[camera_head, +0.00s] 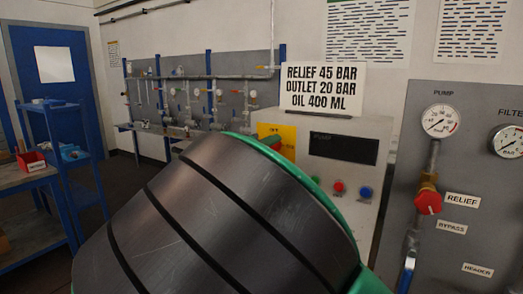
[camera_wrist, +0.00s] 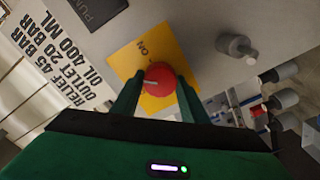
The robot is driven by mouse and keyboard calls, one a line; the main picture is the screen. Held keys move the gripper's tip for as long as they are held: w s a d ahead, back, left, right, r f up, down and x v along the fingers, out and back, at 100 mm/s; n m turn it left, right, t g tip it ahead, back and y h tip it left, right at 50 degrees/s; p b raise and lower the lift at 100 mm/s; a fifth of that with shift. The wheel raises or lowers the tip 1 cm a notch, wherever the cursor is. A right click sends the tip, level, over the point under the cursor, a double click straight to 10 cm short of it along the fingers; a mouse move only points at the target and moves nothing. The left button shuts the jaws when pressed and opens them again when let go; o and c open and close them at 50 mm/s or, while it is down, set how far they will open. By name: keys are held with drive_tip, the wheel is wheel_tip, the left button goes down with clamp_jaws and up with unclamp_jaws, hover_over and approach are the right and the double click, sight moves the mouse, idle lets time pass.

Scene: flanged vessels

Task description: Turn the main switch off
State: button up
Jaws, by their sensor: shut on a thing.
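The main switch is a red round knob (camera_wrist: 160,76) with a white pointer mark, on a yellow plate (camera_wrist: 150,50) with the word ON. My gripper (camera_wrist: 159,82) has its two green fingers on either side of the knob and is shut on it. In the wrist view the pointer mark lies toward the picture's left, and the ON label is above the knob. In the head view the yellow plate (camera_head: 285,133) shows on the grey cabinet (camera_head: 370,128), but my arm hides most of the gripper and knob.
The cabinet front has a dark PUMP display (camera_head: 343,148), a red button (camera_head: 338,187) and a blue button (camera_head: 365,193). A sign (camera_head: 322,87) stands on top. At right is a gauge panel (camera_head: 475,180) with a red relief knob (camera_head: 428,202). A blue cart (camera_head: 70,160) stands far left.

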drive_tip(key=n, duration=0.3)
drive_tip(key=shift+a+n, duration=0.2)
drive_tip(key=shift+n, duration=0.1)
drive_tip(key=shift+f+n, duration=0.1)
drive_tip(key=shift+n, duration=1.9)
drive_tip(key=o, duration=1.1)
drive_tip(key=shift+w+f, duration=0.1)
drive_tip(key=shift+c, duration=0.2)
